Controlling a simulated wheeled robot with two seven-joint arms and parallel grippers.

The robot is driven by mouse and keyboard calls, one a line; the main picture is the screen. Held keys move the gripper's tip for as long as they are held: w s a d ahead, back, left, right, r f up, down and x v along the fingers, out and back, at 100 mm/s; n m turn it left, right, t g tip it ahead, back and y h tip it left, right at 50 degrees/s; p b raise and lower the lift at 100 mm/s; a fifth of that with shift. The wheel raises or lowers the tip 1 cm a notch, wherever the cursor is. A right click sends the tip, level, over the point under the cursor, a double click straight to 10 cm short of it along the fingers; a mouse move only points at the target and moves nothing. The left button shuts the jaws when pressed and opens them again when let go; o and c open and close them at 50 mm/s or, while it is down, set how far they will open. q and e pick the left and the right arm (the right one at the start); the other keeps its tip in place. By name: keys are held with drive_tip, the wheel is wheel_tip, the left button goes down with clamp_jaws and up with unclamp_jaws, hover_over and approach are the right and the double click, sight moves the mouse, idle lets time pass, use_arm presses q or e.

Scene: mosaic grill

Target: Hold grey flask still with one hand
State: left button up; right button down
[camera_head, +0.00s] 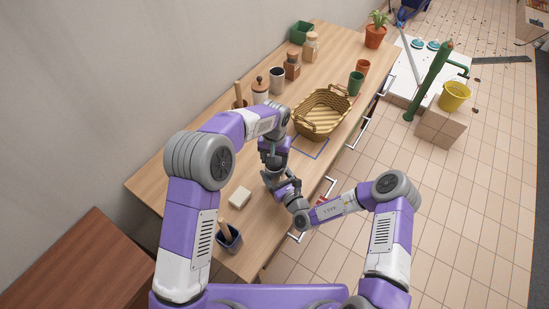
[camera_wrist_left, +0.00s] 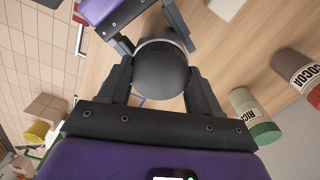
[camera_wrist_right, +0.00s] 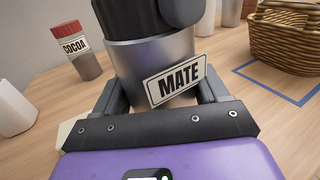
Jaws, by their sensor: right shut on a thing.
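The grey flask (camera_wrist_right: 128,68) stands upright with a metal body and a "MATE" label in the right wrist view. My right gripper (camera_wrist_right: 158,100) is shut on its body from the side. In the left wrist view the flask's dark rounded top (camera_wrist_left: 160,68) lies between the fingers of my left gripper (camera_wrist_left: 162,84), which comes down from above. The left fingers stand open on both sides of the top; whether they touch it is hard to see. In the head view both grippers mostly hide the flask.
A wicker basket (camera_head: 322,113) stands beyond the flask, near a blue outlined square (camera_head: 311,148) on the wooden counter. A cocoa jar (camera_wrist_right: 84,58) and other jars line the wall side. A pale block (camera_head: 240,197) and a dark cup (camera_head: 229,238) sit at the near end.

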use_arm(q)
drive_tip(key=o, duration=0.5)
drive_tip(key=shift+r, duration=0.1)
wheel_tip(320, 180, up, 12)
drive_tip(key=shift+f, duration=0.1)
idle(0.4)
use_arm(e)
unclamp_jaws()
drive_tip(key=p+v, duration=0.1)
drive_tip(key=v, duration=0.6)
drive_tip(key=shift+s+d, duration=0.15)
drive_tip(key=shift+s, duration=0.1)
use_arm(q)
drive_tip(key=shift+r, duration=0.45)
